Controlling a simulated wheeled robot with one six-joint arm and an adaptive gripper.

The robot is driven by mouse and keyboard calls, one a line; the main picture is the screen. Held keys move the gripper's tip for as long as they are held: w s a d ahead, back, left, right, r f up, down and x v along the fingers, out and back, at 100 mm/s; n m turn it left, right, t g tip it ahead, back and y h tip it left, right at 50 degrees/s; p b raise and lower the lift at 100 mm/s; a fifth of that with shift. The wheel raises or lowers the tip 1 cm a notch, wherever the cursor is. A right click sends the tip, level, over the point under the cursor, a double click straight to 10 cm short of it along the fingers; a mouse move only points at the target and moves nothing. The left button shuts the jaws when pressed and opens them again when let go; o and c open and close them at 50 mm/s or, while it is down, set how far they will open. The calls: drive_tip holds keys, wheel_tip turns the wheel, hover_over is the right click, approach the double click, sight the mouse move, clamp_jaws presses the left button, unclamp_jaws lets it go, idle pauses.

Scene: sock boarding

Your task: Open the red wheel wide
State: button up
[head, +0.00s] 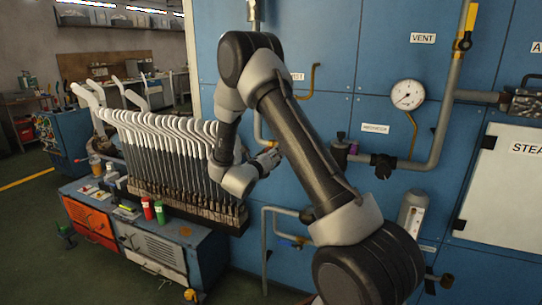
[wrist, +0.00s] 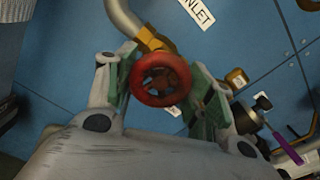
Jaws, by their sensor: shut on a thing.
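The red wheel (wrist: 161,79) is a small round handwheel on a brass-coloured valve (wrist: 152,42) at the end of a grey pipe, in the wrist view. My gripper (wrist: 164,92) has its two green-padded fingers on either side of the wheel and is shut on its rim. In the head view my gripper (head: 266,160) reaches to the blue panel near the middle. The wheel is hidden there behind my arm.
The blue panel (head: 330,105) carries pipes, a round gauge (head: 407,94) and a white door (head: 500,185). A purple-handled valve (wrist: 285,145) is close to the right finger in the wrist view. White sock boards (head: 180,125) stand on a cabinet at left.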

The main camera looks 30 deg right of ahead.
drive_tip(key=n, duration=0.6)
drive_tip(key=shift+n, duration=0.3)
drive_tip(key=n, duration=1.2)
drive_tip(key=shift+n, duration=0.4)
drive_tip(key=n, duration=1.2)
drive_tip(key=shift+n, duration=0.3)
drive_tip(key=n, duration=1.2)
drive_tip(key=shift+f+n, duration=0.1)
drive_tip(key=shift+n, duration=0.2)
drive_tip(key=n, duration=0.6)
drive_tip(key=shift+n, duration=0.3)
